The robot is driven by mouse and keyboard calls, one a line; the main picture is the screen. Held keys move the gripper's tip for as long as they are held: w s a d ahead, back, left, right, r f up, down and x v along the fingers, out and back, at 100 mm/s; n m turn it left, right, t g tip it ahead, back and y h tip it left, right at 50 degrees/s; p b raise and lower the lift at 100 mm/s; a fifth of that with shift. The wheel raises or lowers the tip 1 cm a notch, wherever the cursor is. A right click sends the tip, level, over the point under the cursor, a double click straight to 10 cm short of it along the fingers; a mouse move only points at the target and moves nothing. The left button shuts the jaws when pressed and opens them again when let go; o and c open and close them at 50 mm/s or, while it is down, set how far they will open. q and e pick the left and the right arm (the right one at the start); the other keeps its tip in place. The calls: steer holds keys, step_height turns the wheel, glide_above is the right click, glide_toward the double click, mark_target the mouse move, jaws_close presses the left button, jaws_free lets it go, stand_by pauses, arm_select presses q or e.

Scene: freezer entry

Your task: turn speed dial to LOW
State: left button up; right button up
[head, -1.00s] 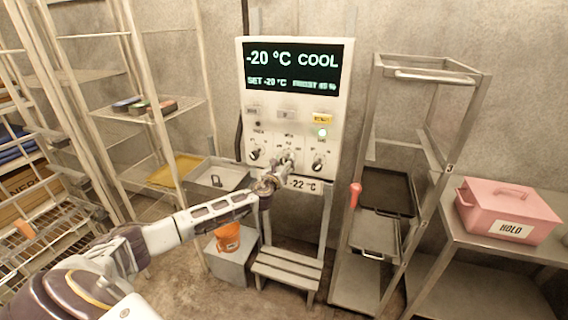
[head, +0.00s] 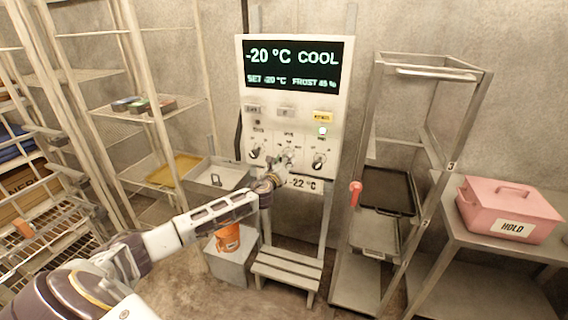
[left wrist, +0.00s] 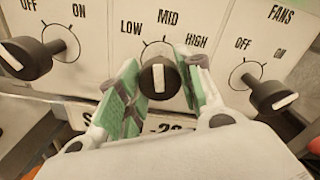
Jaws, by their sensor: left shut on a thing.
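The speed dial (left wrist: 158,79) is a black knob with a white pointer line, between the LOW, MID and HIGH marks in the left wrist view. Its line stands nearly upright, towards MID. My left gripper (left wrist: 162,88) is shut on this dial, with a green-padded finger on either side. In the head view my left gripper (head: 283,164) is at the middle of the white control panel (head: 247,95) and partly covers the dial. My right gripper is not in view.
An OFF/ON knob (left wrist: 28,57) sits left of the dial and the FANS knob (left wrist: 270,93) sits right. The panel display (head: 292,68) reads -20 °C COOL. A metal step (head: 287,268) stands below, with a rack (head: 378,230) to the right.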

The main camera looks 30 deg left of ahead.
arm_select(q)
steer(key=n+b, duration=0.1)
steer(key=n, duration=0.3)
steer(key=shift+f, duration=0.1)
steer(key=shift+n+b, duration=0.35)
steer(key=shift+n, duration=1.15)
steer(key=o, duration=1)
steer(key=shift+o, duration=0.2)
steer(key=shift+s, duration=0.1)
steer(key=v, duration=1.1)
steer(key=shift+s+d, duration=0.2)
steer(key=shift+s, duration=0.2)
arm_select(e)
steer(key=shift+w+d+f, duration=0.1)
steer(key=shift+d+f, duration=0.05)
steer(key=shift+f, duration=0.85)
